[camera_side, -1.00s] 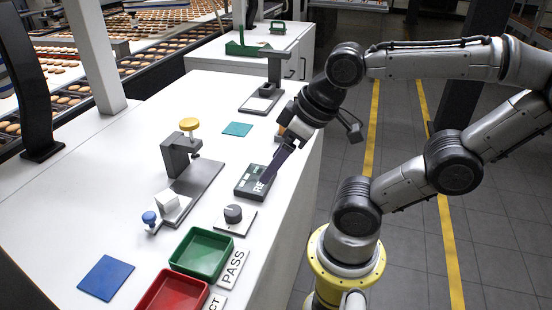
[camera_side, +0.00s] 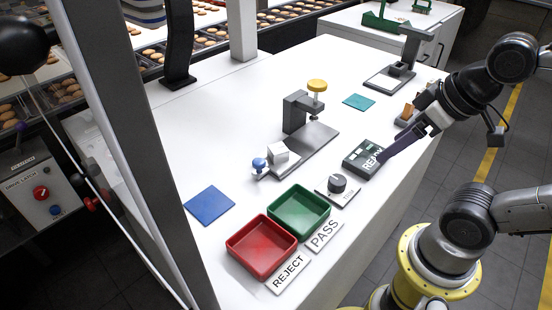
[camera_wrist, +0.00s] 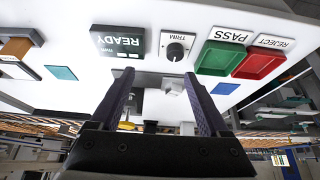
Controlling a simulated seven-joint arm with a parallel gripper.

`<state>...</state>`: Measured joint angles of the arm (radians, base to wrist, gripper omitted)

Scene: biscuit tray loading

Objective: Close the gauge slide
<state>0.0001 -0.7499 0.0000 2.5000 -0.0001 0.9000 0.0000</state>
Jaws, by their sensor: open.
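The gauge (camera_side: 297,112) is a dark grey stand with a yellow knob (camera_side: 317,86) on a grey base plate (camera_side: 318,140) on the white bench. At the plate's near-left end is the slide (camera_side: 272,166), with a pale grey block (camera_side: 279,153) on it and a blue knob (camera_side: 259,164) at its outer end. The block sits out to the side of the stand, not under the yellow knob. My gripper (camera_side: 387,157) is open and empty by the READY box, apart from the gauge. In the wrist view its fingers (camera_wrist: 158,75) partly hide the gauge beyond them.
The READY display box (camera_side: 366,158) is close to my fingers. A trim dial (camera_side: 338,183), green PASS tray (camera_side: 300,212) and red REJECT tray (camera_side: 262,246) line the near edge. A blue mat (camera_side: 209,205) lies left; a teal mat (camera_side: 358,102) lies behind.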

